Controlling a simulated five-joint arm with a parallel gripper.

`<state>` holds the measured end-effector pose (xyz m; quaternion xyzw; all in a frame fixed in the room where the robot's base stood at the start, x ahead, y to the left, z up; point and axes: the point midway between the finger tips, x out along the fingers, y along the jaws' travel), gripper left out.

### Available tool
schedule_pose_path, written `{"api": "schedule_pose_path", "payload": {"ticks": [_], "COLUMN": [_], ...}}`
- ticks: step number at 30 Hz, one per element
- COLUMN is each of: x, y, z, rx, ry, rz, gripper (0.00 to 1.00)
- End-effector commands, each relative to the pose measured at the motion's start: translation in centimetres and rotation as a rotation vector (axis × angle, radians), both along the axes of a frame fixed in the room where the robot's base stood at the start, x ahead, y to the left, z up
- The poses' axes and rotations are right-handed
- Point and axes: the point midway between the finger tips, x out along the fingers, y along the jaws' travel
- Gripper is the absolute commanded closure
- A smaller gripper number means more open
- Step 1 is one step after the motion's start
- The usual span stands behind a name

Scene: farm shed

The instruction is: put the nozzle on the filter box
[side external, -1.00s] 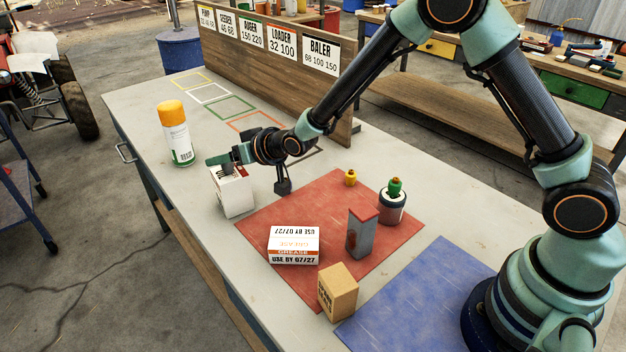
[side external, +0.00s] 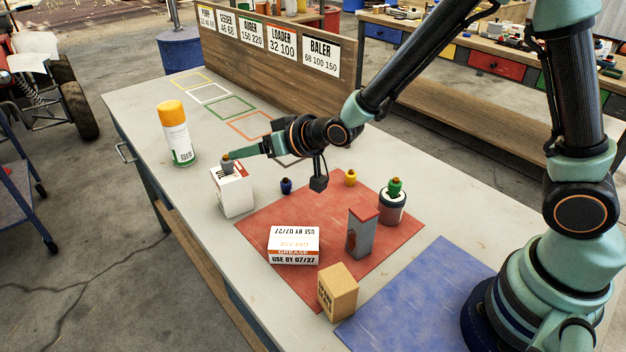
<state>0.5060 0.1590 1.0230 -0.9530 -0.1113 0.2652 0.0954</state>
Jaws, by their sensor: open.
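The filter box appears to be the white carton (side external: 233,193) standing upright at the left edge of the red mat. A small grey piece, which looks like the nozzle (side external: 227,164), stands on its top. My gripper (side external: 242,155) is open, just to the right of the grey piece and level with its upper part. It seems to hold nothing; the gap between its fingertips is hard to see from this side. Other small nozzle-like pieces are a blue one (side external: 286,186) on the bench, a yellow one (side external: 350,178) and a green one (side external: 395,186) on a dark-and-white can (side external: 392,208).
An orange-capped spray can (side external: 175,133) stands left. A sign board (side external: 285,60) runs behind. The blue mat (side external: 420,295) is bare.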

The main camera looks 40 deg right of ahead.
Motion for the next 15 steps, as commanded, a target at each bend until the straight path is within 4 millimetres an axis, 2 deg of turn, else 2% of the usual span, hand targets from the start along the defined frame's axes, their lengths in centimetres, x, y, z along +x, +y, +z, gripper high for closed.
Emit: {"api": "schedule_pose_path", "payload": {"ticks": [4, 11, 15], "x": [-1.5, -2.5, -3.2], "y": [-0.5, -0.9, -2.6], "z": [1.0, 1.6, 3.0], "rx": [0.001, -0.003, -0.033], "ry": [-0.002, 0.002, 0.037], "rz": [0.000, -0.002, -0.019], "gripper": [0.34, 0.34, 0.34]}}
